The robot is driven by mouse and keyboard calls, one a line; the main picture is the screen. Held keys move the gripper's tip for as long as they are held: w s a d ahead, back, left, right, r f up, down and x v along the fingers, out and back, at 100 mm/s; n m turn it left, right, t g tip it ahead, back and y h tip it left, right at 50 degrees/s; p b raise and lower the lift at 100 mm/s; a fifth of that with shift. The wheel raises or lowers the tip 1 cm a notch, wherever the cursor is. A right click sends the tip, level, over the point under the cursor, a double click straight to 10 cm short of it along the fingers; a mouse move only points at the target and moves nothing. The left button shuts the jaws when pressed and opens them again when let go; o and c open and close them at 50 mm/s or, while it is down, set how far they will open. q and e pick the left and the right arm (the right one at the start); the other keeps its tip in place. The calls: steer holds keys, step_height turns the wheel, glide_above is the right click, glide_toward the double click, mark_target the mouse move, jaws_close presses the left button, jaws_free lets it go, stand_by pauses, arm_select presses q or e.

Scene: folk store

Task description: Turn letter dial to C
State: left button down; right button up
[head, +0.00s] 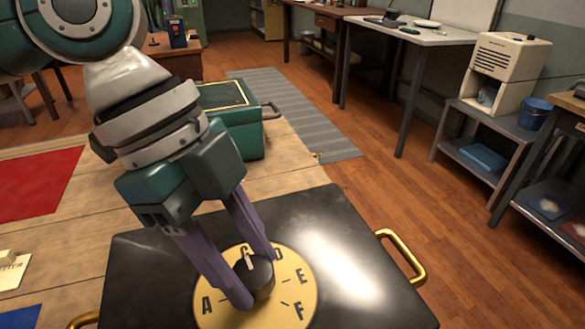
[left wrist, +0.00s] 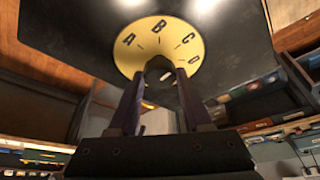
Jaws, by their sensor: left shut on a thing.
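The letter dial (head: 285,315) is a round yellow plate with black letters on top of a black box (head: 150,270). In its middle is a dark knob (head: 262,280) with a white pointer mark. In the head view the mark points toward the letter C; B is hidden behind a finger. My left gripper (head: 254,277) reaches down from the upper left, its purple fingers shut on the knob from both sides. The left wrist view shows the dial (left wrist: 140,62) with A, B, C and D, and the knob (left wrist: 157,70) between the fingers. My right gripper is not in view.
The box has brass handles (head: 404,258) at its sides and stands on a wooden table (head: 285,170). A green case (head: 228,110) stands behind it. A red mat (head: 35,185) lies at left. Open floor and a grey shelf (head: 475,165) are to the right.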

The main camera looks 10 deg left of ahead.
arm_select(q)
steer(key=shift+m, duration=0.5)
steer(key=shift+c, duration=1.7)
jaws_free()
steer(key=v, duration=1)
steer(key=shift+w+p, duration=0.2)
steer(key=shift+p, duration=0.2)
steer(key=shift+f, duration=0.1)
